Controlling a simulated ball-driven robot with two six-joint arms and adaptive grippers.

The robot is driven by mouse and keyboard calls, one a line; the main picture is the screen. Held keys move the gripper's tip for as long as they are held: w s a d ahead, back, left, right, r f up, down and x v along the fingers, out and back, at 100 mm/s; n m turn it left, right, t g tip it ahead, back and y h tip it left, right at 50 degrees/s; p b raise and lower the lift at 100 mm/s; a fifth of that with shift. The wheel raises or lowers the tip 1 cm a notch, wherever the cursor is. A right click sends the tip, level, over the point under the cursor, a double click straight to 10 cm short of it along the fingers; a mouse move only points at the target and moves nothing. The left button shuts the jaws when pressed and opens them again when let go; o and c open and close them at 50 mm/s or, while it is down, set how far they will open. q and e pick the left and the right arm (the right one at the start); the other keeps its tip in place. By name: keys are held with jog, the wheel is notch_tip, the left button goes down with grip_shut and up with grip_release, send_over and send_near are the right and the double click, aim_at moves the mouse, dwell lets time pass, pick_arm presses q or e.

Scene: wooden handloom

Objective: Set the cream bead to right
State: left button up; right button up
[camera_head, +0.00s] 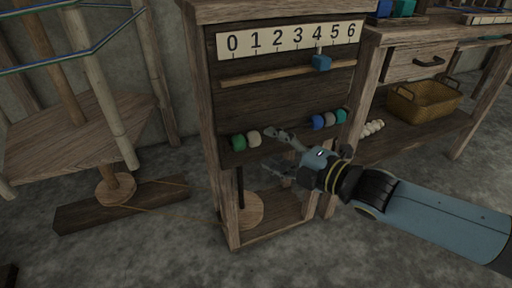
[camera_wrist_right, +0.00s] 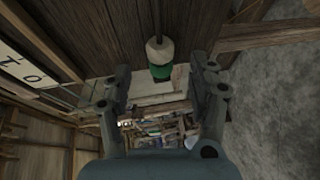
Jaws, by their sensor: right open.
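The cream bead (camera_head: 254,138) sits at the left of the bead row on the wooden frame, right beside the green bead (camera_head: 238,142). A blue bead (camera_head: 318,122), a grey bead (camera_head: 329,119) and a teal bead (camera_head: 340,116) sit together at the right of the row. My right gripper (camera_head: 270,148) is open and empty just right of the cream bead, in front of the gap. In the right wrist view the cream bead (camera_wrist_right: 160,49) and green bead (camera_wrist_right: 160,73) show between the spread fingers (camera_wrist_right: 161,65). My left gripper is not in view.
A wooden yarn reel (camera_head: 85,130) stands left.

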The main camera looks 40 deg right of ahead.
aim_at(259, 142)
jog(key=x, duration=0.4)
jog(key=shift+w+r+p, duration=0.1)
jog(key=shift+w+p, duration=0.25)
jog(key=shift+p, duration=0.05)
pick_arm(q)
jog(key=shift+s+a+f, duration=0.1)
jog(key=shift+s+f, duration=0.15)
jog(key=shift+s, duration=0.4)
pick_arm(e)
jog(key=shift+w+a+f, duration=0.15)
jog(key=shift+w+f, duration=0.05)
jog(key=shift+w, duration=0.35)
grip_shut()
